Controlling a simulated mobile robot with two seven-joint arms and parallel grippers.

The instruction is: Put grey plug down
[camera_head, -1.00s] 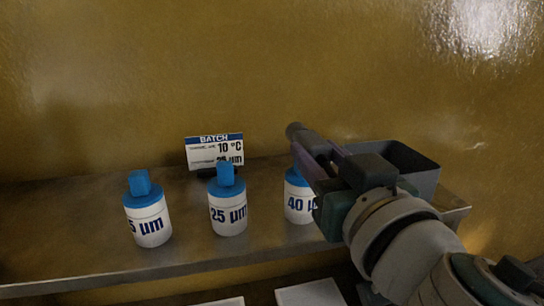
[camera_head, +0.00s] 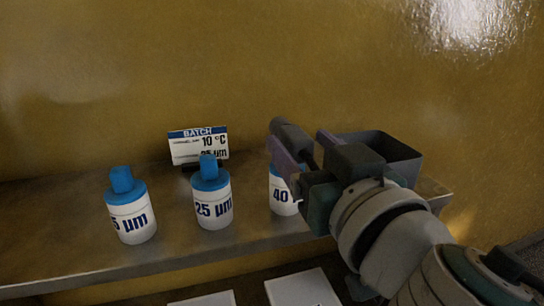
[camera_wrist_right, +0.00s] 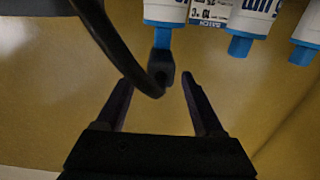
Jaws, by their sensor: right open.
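The grey plug (camera_head: 293,134) is a short dark cylinder at the fingers of my right gripper (camera_head: 300,142), above the 40 bottle (camera_head: 281,198). The gripper's purple fingers are spread apart. In the right wrist view the plug (camera_wrist_right: 162,66) shows between the open fingers, in line with the blue cap stem (camera_wrist_right: 162,38) of a bottle. I cannot tell whether the plug touches that stem or a finger. My left gripper is not in view.
A 25 µm bottle (camera_head: 213,205) and another blue-capped bottle (camera_head: 132,218) stand left on the metal shelf (camera_head: 180,243). A batch sign (camera_head: 198,147) stands behind them. A grey open bin (camera_head: 395,160) is at right. A dark curved strip (camera_wrist_right: 130,65) crosses the wrist view.

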